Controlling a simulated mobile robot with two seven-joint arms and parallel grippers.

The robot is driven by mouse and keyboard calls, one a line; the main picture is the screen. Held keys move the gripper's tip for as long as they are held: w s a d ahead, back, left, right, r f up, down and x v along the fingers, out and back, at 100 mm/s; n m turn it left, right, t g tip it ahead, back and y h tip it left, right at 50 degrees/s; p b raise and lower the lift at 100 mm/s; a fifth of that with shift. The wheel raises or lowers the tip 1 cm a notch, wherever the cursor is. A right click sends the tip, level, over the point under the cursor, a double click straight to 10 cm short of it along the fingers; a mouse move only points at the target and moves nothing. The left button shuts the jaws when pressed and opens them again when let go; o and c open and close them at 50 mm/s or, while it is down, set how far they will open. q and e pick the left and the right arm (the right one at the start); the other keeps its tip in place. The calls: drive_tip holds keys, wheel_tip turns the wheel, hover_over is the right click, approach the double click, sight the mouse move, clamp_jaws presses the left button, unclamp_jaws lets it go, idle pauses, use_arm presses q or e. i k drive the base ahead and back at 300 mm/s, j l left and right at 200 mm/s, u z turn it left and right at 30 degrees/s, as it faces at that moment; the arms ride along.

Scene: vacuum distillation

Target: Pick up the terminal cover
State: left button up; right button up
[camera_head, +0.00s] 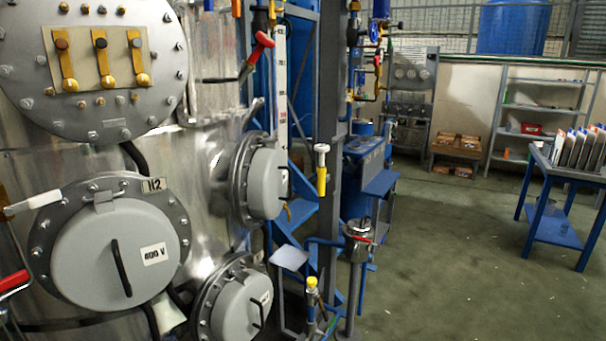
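Several round grey terminal covers with black bar handles are on the side of a large metal tank. A second terminal cover (265,190) faces right near the middle. A third terminal cover (232,308) sits below it, partly cut off by the bottom edge. All three appear seated on their flanges. The upper-left flange (150,110) has no cover and shows three brass terminals (103,55). Neither of my grippers is in view.
Valve levers with red handles (258,52) and a white handle (38,200) stick out around the tank. Pipework and a metal pot (358,240) stand right of it. A blue table (560,225) with upright folders is at far right. The floor between is open.

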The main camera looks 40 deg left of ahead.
sight(267, 180)
drive_tip(key=i+l+u, duration=0.1)
drive_tip(key=i+u, duration=0.3)
drive_tip(key=i+l+u, duration=0.2)
drive_tip(key=i+u, duration=0.15)
drive_tip(key=i, duration=0.15)
drive_tip(key=i+l+u, duration=0.4)
